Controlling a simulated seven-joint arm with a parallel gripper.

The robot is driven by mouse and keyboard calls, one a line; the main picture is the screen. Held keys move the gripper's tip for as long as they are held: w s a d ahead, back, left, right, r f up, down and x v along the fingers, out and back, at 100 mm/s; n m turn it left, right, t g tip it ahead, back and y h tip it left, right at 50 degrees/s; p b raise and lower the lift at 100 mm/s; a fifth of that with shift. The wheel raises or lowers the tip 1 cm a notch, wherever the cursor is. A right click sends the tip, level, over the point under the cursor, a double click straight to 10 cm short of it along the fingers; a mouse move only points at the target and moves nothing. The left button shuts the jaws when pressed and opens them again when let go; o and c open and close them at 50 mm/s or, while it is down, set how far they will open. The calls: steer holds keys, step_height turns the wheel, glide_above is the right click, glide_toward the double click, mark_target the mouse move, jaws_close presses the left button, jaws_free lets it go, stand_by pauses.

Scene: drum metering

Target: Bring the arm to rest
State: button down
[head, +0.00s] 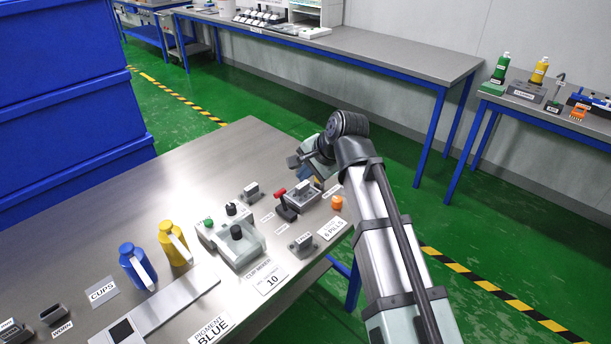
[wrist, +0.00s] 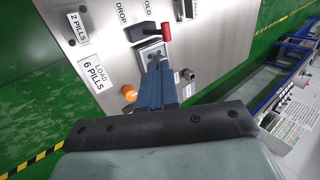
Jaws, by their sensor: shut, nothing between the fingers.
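My arm reaches in from the lower right in the head view and bends down over the right end of the steel table (head: 100,230). My gripper (head: 316,181) hangs just above a small grey device (head: 302,196) there, partly hidden by my own wrist. In the wrist view my gripper (wrist: 157,66) shows its blue fingers shut together with nothing between them. The fingertips point at the device's metal plate (wrist: 152,49); I cannot tell whether they touch it. A red-handled lever (wrist: 166,33) is just beyond the fingertips, and an orange knob (wrist: 128,93) is to their left.
Blue crates (head: 65,110) stand at the left. A long bench (head: 380,55) runs behind, with green floor between.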

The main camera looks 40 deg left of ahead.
steer(key=shift+d+r, duration=0.1)
steer(key=shift+r, duration=0.1)
steer(key=w+d+f+h, duration=0.1)
steer(key=w+d+f, duration=0.3)
steer(key=d+f, duration=0.5)
steer(key=w+d+f+h, duration=0.2)
steer(key=w+d+f, duration=0.2)
steer(key=d+f, duration=0.55)
steer(key=w+d+f+h, duration=0.1)
steer(key=w+d+f, duration=0.3)
steer(key=f, duration=0.8)
steer(key=s+d+f+g+h, duration=0.2)
steer(key=s+d+f, duration=0.2)
steer(key=d+f, duration=1.2)
steer(key=s+d+f+g, duration=0.1)
steer(key=s+d+f, duration=0.3)
steer(key=s+d, duration=0.4)
steer(key=s+d+f+g, duration=0.2)
steer(key=s+d+f, duration=0.3)
steer(key=s+d, duration=0.3)
steer(key=s+d+f+g, duration=0.1)
steer(key=s+d+f, duration=0.3)
steer(key=s+d, duration=0.4)
steer(key=shift+s+d+f+g+h, duration=0.15)
steer(key=shift+s+f+g+h, duration=0.2)
steer(key=shift+s, duration=0.65)
